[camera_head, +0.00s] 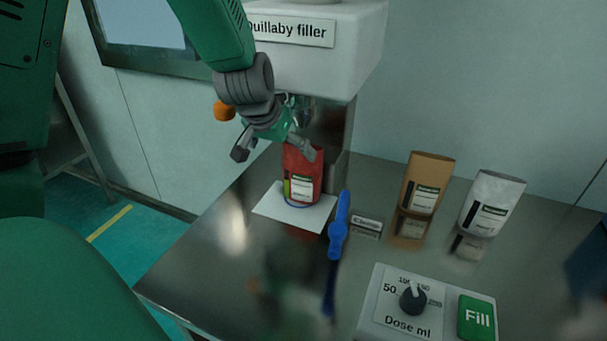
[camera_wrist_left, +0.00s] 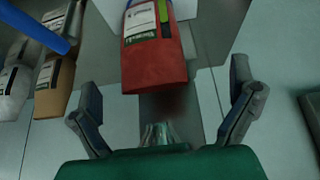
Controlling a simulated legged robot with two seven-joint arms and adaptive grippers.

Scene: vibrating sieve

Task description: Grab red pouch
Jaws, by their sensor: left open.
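The red pouch (camera_head: 303,178) stands upright on a white square plate under the filler machine. My left gripper (camera_head: 275,153) is open, just above and to the left of the pouch's top in the head view, with one finger overlapping the pouch's upper edge there. In the left wrist view the red pouch (camera_wrist_left: 154,52) lies beyond and between the spread fingertips of the left gripper (camera_wrist_left: 169,88). Nothing is between the fingers. My right gripper is not in view.
A brown pouch (camera_head: 427,183) and a white pouch (camera_head: 491,203) stand further right. A dose panel (camera_head: 375,317) with a green Fill button (camera_head: 477,318) is at the front. The table's left part (camera_head: 215,240) is clear.

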